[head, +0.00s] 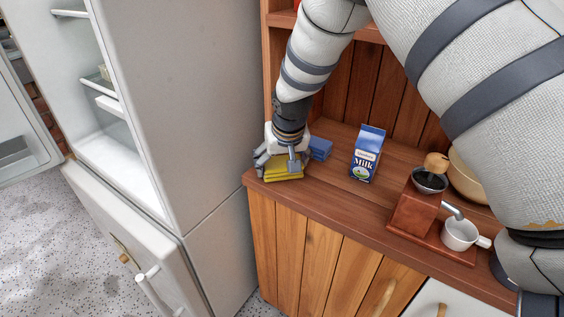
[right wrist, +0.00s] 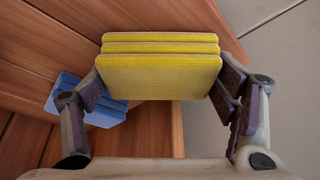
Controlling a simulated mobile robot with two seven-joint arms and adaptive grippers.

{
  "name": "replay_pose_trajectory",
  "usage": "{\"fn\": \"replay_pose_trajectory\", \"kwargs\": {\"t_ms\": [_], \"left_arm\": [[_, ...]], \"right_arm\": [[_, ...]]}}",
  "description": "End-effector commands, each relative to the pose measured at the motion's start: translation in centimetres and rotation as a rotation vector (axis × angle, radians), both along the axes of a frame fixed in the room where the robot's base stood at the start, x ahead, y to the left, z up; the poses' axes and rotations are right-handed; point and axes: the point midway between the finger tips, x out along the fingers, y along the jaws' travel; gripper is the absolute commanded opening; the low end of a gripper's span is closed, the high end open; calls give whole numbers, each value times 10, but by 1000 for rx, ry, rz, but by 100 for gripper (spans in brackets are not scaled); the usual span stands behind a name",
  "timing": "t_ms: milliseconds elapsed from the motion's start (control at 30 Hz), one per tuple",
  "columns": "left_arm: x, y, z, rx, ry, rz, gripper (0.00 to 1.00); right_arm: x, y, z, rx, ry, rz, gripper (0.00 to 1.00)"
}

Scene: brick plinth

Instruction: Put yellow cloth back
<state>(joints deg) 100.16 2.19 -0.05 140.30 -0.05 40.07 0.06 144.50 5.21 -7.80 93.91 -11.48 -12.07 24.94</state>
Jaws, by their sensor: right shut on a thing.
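A yellow folded cloth (head: 284,170) is at the left end of the wooden counter in the head view. My right gripper (head: 281,162) is shut on it from above. In the right wrist view the yellow cloth (right wrist: 160,72) sits between the two fingers of the right gripper (right wrist: 160,90), with its layers stacked. I cannot tell whether the cloth touches the counter or is just above it. A blue folded cloth (head: 320,148) lies on the counter just behind and to the right; it also shows in the right wrist view (right wrist: 68,92). My left gripper is not in view.
A milk carton (head: 367,155) stands on the wooden counter (head: 335,187). To its right are a coffee grinder (head: 415,205), a white cup (head: 460,234) and a bowl (head: 466,178). An open fridge (head: 190,100) stands at left. The counter's front-left corner is close to the gripper.

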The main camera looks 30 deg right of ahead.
Motion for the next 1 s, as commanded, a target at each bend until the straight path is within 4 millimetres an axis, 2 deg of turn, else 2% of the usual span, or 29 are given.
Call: {"fn": "replay_pose_trajectory", "kwargs": {"t_ms": [67,100,167,467,567,667,800,1000], "left_arm": [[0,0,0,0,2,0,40],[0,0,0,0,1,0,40],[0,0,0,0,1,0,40],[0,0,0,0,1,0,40],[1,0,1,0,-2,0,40],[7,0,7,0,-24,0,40],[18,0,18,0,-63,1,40],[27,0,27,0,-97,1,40]], "right_arm": [[0,0,-3,-1,1,1,53],[0,0,-3,-1,1,1,88],[0,0,-3,-1,1,1,99],[0,0,-2,0,1,0,99],[0,0,4,0,-1,0,99],[-7,3,27,-1,-7,1,99],[-21,9,67,-1,-14,0,99],[-38,16,105,-1,-7,1,99]]}}
